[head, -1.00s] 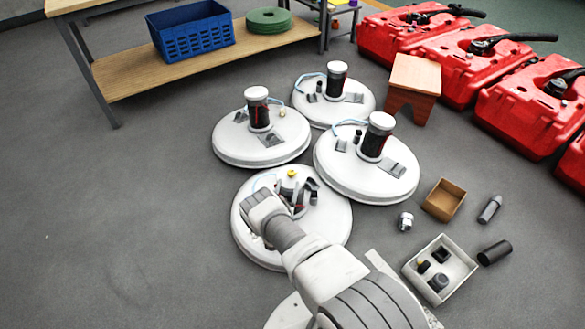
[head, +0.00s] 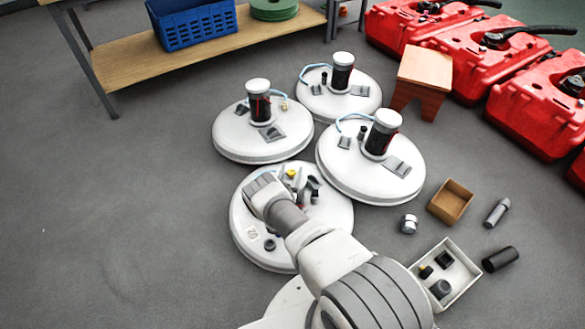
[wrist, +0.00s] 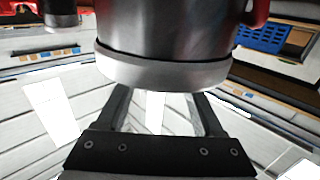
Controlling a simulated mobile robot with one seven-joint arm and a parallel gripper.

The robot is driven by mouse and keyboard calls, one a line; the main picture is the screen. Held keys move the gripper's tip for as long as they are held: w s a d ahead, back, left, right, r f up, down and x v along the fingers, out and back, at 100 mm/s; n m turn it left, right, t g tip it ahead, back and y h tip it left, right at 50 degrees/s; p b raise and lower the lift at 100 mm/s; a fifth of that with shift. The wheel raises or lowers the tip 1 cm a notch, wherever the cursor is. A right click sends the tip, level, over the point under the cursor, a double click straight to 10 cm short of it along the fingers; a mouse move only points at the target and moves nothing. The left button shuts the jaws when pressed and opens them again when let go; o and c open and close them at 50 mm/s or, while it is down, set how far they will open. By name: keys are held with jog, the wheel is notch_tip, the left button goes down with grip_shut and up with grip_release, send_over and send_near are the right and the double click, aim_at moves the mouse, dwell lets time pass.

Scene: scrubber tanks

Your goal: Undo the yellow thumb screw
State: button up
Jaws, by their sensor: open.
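The yellow thumb screw (head: 291,173) shows as a small yellow knob near the back of the nearest round white lid (head: 325,222). My gripper (head: 300,182) is over this lid, with its fingers close to the screw on its right side in the picture. I cannot tell whether they touch it. In the wrist view the gripper (wrist: 163,108) has its two fingers apart with nothing seen between them. A large dark metallic cylinder with a white rim (wrist: 165,72) fills the top of that view. The yellow screw cannot be made out there.
Three more white lids (head: 262,147) with upright dark, white-capped cylinders stand behind. A parts tray (head: 465,292), an open brown box (head: 451,202) and loose fittings lie to the right. A wooden stool (head: 422,75) and red tanks (head: 450,65) stand behind. Floor at left is clear.

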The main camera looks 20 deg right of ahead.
jog(key=shift+w, duration=0.1)
grip_shut()
dwell(0.4)
jog(key=shift+d+n+t+y, duration=0.1)
jog(key=shift+n+t+y, duration=0.3)
jog(key=shift+y, duration=0.1)
jog(key=n+t+y, duration=0.1)
jog(key=n+y, duration=0.1)
jog(key=y, duration=0.1)
jog(key=n+t+y, duration=0.1)
jog(key=n+y, duration=0.1)
jog(key=y, duration=0.2)
jog(key=shift+n, duration=0.3)
jog(key=n+y, duration=0.2)
jog(key=y, duration=0.1)
jog(key=n+y, duration=0.1)
jog(key=y, duration=0.1)
jog(key=shift+d+n+y, duration=0.1)
jog(key=shift+n+y, duration=0.3)
jog(key=shift+n+g+y, duration=0.4)
jog(key=shift+n+y, duration=0.2)
jog(key=shift+y, duration=0.3)
jog(key=shift+n+y, duration=0.4)
jog(key=shift+y, duration=0.1)
